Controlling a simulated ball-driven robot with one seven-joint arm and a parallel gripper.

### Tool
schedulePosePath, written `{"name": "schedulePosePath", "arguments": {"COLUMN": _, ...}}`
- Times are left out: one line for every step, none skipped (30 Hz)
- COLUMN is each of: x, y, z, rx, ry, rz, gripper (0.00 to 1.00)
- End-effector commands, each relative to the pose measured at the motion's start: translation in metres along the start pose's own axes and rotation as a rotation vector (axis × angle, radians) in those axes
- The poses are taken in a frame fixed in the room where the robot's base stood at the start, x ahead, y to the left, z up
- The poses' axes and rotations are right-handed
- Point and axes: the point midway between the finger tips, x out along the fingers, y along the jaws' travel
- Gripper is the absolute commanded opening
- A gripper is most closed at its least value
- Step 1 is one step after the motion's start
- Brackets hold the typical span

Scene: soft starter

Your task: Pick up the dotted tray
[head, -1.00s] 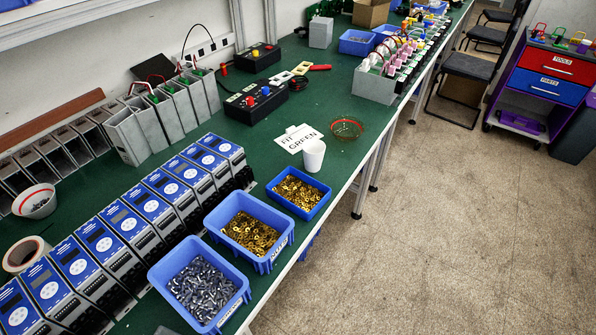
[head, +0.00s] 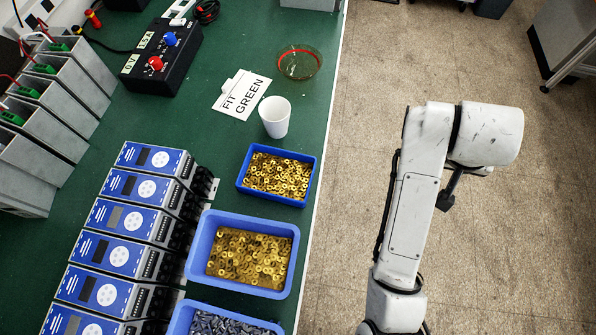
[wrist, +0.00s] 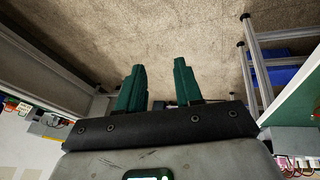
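No dots show clearly on any tray, so I cannot tell which is the dotted tray. In the head view a small blue tray (head: 243,184) of brass-coloured pieces lies on the green bench. A larger blue tray (head: 209,224) with similar pieces sits below it, and a blue tray (head: 180,319) of grey metal pieces is cut off at the bottom edge. My gripper (wrist: 160,66) shows in the wrist view with its two green fingers apart and nothing between them. In the head view my arm hangs over the floor, right of the bench; the fingers are not clearly visible there.
A row of blue-faced devices (head: 133,219) lines the left. The floor (head: 345,190) right of the bench is mostly clear.

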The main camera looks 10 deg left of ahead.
Motion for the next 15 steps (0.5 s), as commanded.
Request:
{"name": "schedulePosePath", "arguments": {"x": -0.008, "y": -0.024, "z": -0.009, "rx": 0.007, "ry": -0.002, "rz": -0.025, "gripper": 0.35}}
{"name": "schedulePosePath", "arguments": {"x": -0.013, "y": -0.035, "z": -0.012, "rx": 0.013, "ry": -0.010, "rz": -0.034, "gripper": 0.35}}
{"name": "schedulePosePath", "arguments": {"x": -0.019, "y": -0.051, "z": -0.015, "rx": 0.020, "ry": -0.022, "rz": -0.049, "gripper": 0.35}}
{"name": "schedulePosePath", "arguments": {"x": -0.024, "y": -0.063, "z": -0.016, "rx": 0.024, "ry": -0.032, "rz": -0.062, "gripper": 0.35}}
{"name": "schedulePosePath", "arguments": {"x": -0.028, "y": -0.076, "z": -0.016, "rx": 0.026, "ry": -0.045, "rz": -0.075, "gripper": 0.35}}
{"name": "schedulePosePath", "arguments": {"x": -0.034, "y": -0.094, "z": -0.015, "rx": 0.029, "ry": -0.065, "rz": -0.092, "gripper": 0.35}}
{"name": "schedulePosePath", "arguments": {"x": -0.039, "y": -0.107, "z": -0.013, "rx": 0.028, "ry": -0.081, "rz": -0.105, "gripper": 0.35}}
{"name": "schedulePosePath", "arguments": {"x": -0.044, "y": -0.121, "z": -0.010, "rx": 0.026, "ry": -0.099, "rz": -0.120, "gripper": 0.35}}
{"name": "schedulePosePath", "arguments": {"x": -0.051, "y": -0.140, "z": -0.005, "rx": 0.021, "ry": -0.126, "rz": -0.139, "gripper": 0.35}}
{"name": "schedulePosePath", "arguments": {"x": -0.056, "y": -0.153, "z": 0.000, "rx": 0.016, "ry": -0.146, "rz": -0.152, "gripper": 0.35}}
{"name": "schedulePosePath", "arguments": {"x": -0.061, "y": -0.166, "z": 0.005, "rx": 0.009, "ry": -0.167, "rz": -0.165, "gripper": 0.35}}
{"name": "schedulePosePath", "arguments": {"x": -0.067, "y": -0.182, "z": 0.012, "rx": 0.000, "ry": -0.193, "rz": -0.180, "gripper": 0.35}}
{"name": "schedulePosePath", "arguments": {"x": -0.072, "y": -0.193, "z": 0.018, "rx": -0.008, "ry": -0.213, "rz": -0.190, "gripper": 0.35}}
{"name": "schedulePosePath", "arguments": {"x": -0.076, "y": -0.204, "z": 0.024, "rx": -0.016, "ry": -0.231, "rz": -0.201, "gripper": 0.35}}
{"name": "schedulePosePath", "arguments": {"x": -0.082, "y": -0.216, "z": 0.032, "rx": -0.027, "ry": -0.255, "rz": -0.212, "gripper": 0.35}}
